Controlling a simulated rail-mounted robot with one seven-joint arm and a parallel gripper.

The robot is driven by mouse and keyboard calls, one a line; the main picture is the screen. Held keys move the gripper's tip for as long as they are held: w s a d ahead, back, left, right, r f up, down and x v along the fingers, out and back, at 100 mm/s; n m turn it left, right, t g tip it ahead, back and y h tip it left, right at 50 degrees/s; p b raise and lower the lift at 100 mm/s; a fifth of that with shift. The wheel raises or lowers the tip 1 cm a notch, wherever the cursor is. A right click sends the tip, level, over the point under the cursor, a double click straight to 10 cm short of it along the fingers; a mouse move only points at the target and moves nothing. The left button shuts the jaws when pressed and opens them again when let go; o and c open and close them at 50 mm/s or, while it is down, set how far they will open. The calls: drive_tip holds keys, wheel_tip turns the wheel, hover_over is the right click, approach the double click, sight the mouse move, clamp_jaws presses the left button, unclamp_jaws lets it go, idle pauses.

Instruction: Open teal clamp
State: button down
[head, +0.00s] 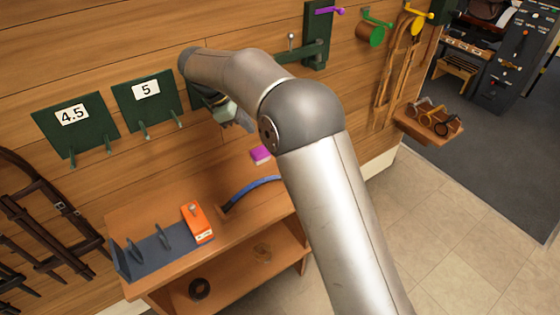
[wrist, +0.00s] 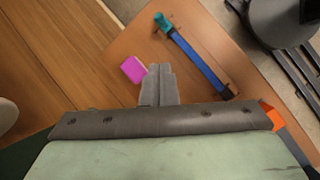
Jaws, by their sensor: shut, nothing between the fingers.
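A small teal piece (wrist: 163,22), which may be the teal clamp, sits at one end of a blue bar (wrist: 200,64) on the wooden bench in the wrist view. The blue bar also shows in the head view (head: 250,189), where my arm covers its far end and the teal piece does not show. My gripper (wrist: 160,72) is shut and empty, with its fingertips together above the bench, apart from the teal piece. In the head view my gripper (head: 245,124) is partly hidden by my arm, near the wall.
A magenta block (wrist: 133,69) lies beside my fingertips in the wrist view. An orange box (head: 197,222) and a dark blue rack (head: 155,252) stand on the bench (head: 235,230). Green plates (head: 75,140) with pegs, and purple, green and yellow fittings, are on the wall.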

drive_tip(key=p+x, duration=0.1)
drive_tip(key=x, duration=1.7)
drive_tip(key=shift+d+f+p, duration=0.15)
drive_tip(key=shift+d+p, duration=0.1)
drive_tip(key=shift+p, duration=0.05)
drive_tip(key=shift+w+d+r+g+y+p, duration=0.45)
drive_tip(key=shift+g+y+p, duration=0.2)
drive_tip(key=shift+p, duration=0.3)
